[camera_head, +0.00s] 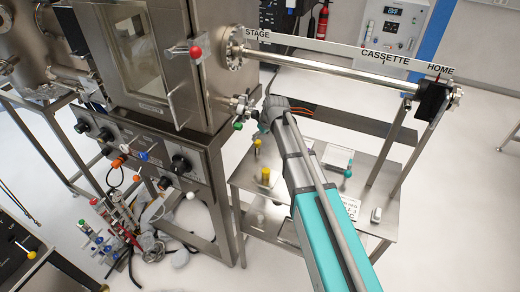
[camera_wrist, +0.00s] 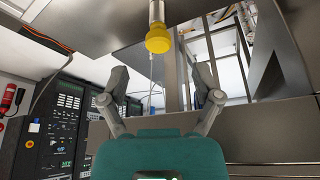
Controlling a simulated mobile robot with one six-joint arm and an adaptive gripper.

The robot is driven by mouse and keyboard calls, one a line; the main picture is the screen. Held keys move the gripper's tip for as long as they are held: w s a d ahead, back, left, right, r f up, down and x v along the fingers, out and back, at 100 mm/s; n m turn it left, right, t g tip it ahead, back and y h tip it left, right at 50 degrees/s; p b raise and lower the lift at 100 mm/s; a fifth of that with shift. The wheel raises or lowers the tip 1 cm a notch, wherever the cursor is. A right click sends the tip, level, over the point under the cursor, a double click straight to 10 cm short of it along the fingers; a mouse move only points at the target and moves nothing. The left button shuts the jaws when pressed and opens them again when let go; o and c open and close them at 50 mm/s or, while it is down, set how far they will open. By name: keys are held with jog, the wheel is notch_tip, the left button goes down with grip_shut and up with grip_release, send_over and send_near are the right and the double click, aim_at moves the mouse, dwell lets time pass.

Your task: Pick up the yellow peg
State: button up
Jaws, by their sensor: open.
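A yellow peg (camera_head: 265,176) stands upright on the lower steel table, left of my teal arm in the head view. A second, smaller yellow-topped piece (camera_head: 257,143) stands behind it. In the wrist view, a yellow cap (camera_wrist: 158,40) on a pale metal shaft shows at the top centre. I cannot tell which of the two yellow pieces it is. My gripper (camera_wrist: 160,85) is open and empty, its two fingers spread wide. The yellow cap lies beyond the fingertips, apart from them. In the head view my arm hides the fingers.
A steel chamber (camera_head: 150,60) on a frame stands at the left. A long metal rod (camera_head: 330,68) runs above the table (camera_head: 238,182). A teal-topped piece (camera_head: 347,173) and a small white piece (camera_head: 376,214) stand right of my arm. The floor at the right is clear.

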aim_at(257, 142)
jog(key=shift+w+a+f, duration=0.1)
jog(key=shift+a+f, duration=0.05)
jog(key=shift+f, duration=0.35)
jog(key=shift+b, duration=0.3)
jog(key=shift+b+x, duration=2.3)
jog(key=shift+x, duration=0.3)
jog(key=shift+a, duration=0.1)
jog(key=c, duration=1.1)
jog(key=shift+r, duration=0.2)
